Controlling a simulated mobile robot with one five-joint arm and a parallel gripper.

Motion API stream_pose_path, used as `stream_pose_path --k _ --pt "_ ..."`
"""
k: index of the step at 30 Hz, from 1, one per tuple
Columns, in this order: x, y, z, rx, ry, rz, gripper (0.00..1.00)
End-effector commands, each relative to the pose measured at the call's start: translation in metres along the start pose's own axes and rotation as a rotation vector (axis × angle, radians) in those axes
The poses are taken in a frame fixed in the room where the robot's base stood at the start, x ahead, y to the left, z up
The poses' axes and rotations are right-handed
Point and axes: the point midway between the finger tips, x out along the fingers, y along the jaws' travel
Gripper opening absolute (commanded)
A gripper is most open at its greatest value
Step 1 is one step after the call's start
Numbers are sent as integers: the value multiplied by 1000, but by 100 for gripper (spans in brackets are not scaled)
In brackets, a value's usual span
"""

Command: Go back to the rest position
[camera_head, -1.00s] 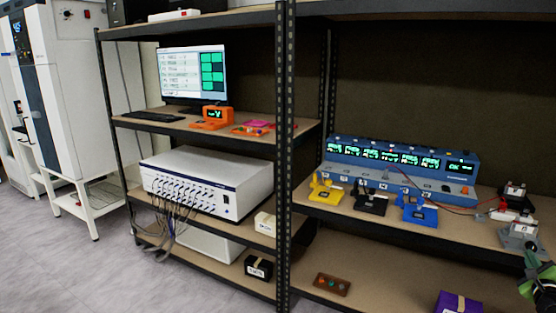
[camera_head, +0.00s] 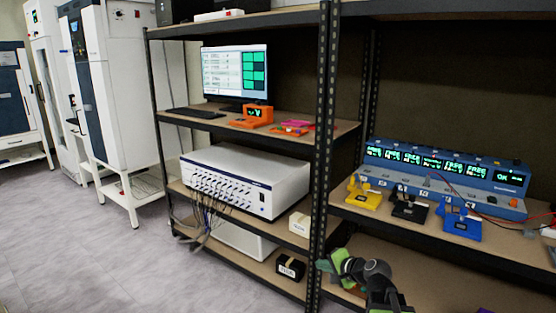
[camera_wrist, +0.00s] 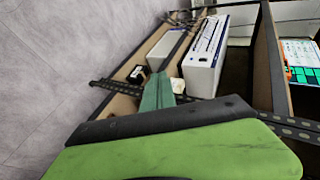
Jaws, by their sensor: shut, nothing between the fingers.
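My gripper (camera_wrist: 158,88) shows in the wrist view as a narrow green finger shape beyond a dark bar and a broad green body. It is shut and holds nothing. Beyond it lie the shelf rack and the grey floor. In the head view my green and black arm end (camera_head: 348,268) is at the lower middle, in front of the rack's middle post and lower shelf. Its fingertips are too small to make out there.
The shelf rack (camera_head: 326,150) stands close ahead. It carries a white multi-cable instrument (camera_head: 285,195), a monitor (camera_head: 234,72), an orange device (camera_head: 258,112) and a blue charger-like unit (camera_head: 440,172). White cabinets (camera_head: 118,75) stand at left. The grey floor (camera_head: 90,235) at lower left is clear.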

Motion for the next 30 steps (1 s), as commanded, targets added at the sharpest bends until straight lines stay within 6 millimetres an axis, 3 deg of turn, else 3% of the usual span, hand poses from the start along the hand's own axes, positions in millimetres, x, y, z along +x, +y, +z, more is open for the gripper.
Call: stream_pose_path --k 1,3,6,9,15,18,26,30 --pt "11 7 35 -95 -66 68 0" --pt "19 25 76 -241 -154 182 0" --pt "14 64 117 -453 -276 375 0" --pt "-12 108 121 -613 -368 578 0" --pt "-81 170 111 -790 -569 909 0" --pt "-100 134 108 -803 -583 895 0" --pt "-142 63 98 -800 -579 892 0" --pt "-175 8 91 -800 -579 892 0"
